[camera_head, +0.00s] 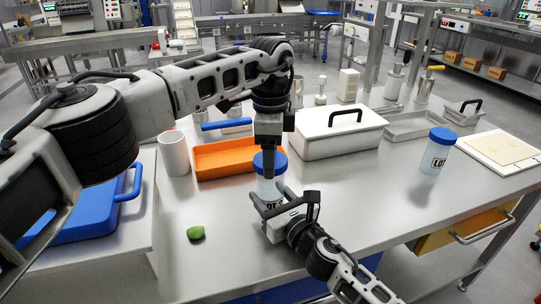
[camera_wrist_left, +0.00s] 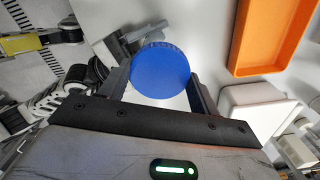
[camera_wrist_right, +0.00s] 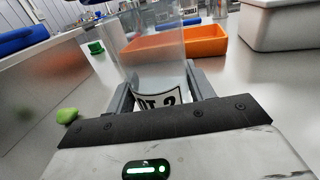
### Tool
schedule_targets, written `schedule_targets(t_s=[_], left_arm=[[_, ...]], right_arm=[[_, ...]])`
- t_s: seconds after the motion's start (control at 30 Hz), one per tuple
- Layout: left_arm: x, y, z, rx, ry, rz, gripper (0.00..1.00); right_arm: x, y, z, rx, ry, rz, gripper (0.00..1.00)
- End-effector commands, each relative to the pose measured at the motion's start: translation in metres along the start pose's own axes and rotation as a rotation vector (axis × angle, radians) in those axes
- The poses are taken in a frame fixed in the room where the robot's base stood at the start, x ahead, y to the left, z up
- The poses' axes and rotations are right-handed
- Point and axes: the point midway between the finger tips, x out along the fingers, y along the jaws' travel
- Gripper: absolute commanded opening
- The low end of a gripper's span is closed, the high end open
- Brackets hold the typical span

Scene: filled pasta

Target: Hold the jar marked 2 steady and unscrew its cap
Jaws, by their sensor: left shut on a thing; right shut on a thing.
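The jar (camera_wrist_right: 150,62) is clear, with a label that reads about "OT 2" in the right wrist view. It stands on the steel table with its blue cap (camera_head: 281,161) on top. My left gripper (camera_head: 268,158) comes down from above and is shut on the cap, which also shows as a blue disc (camera_wrist_left: 160,70) between the fingers in the left wrist view. My right gripper (camera_head: 272,203) is shut on the jar's body from the near side, with its fingers on both sides at label height. The fingers partly cover the jar and label.
An orange tray (camera_head: 212,172) and a white cup (camera_head: 174,153) stand behind left. A white box (camera_head: 340,143) with a black handle is behind right. Another blue-capped jar (camera_head: 435,157) stands to the right. A green lump (camera_head: 195,232) lies at front left. The table's front right is clear.

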Motion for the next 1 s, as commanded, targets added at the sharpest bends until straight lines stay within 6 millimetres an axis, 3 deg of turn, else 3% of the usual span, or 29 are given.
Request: schedule_targets(t_s=[0.27, 0.57, 0.8, 0.83, 0.9, 1.0], left_arm=[[-0.003, 0.0, 0.0, 0.0, 0.0, -0.001, 0.35], [-0.037, -0.001, 0.0, 0.0, 0.002, -0.003, 0.35], [-0.04, 0.0, 0.0, 0.0, 0.001, 0.0, 0.35], [-0.04, 0.0, 0.0, 0.0, 0.001, 0.0, 0.35], [-0.04, 0.0, 0.0, 0.0, 0.001, 0.0, 0.35], [-0.04, 0.0, 0.0, 0.0, 0.001, 0.0, 0.35]], right_arm=[[0.0, 0.0, -0.001, 0.0, 0.002, 0.0, 0.0], [0.0, 0.0, -0.001, 0.0, 0.002, 0.0, 0.0], [0.0, 0.0, -0.001, 0.0, 0.002, 0.0, 0.0], [0.0, 0.0, -0.001, 0.0, 0.002, 0.0, 0.59], [0.0, 0.0, -0.001, 0.0, 0.002, 0.0, 0.78], [0.0, 0.0, -0.001, 0.0, 0.002, 0.0, 0.79]])
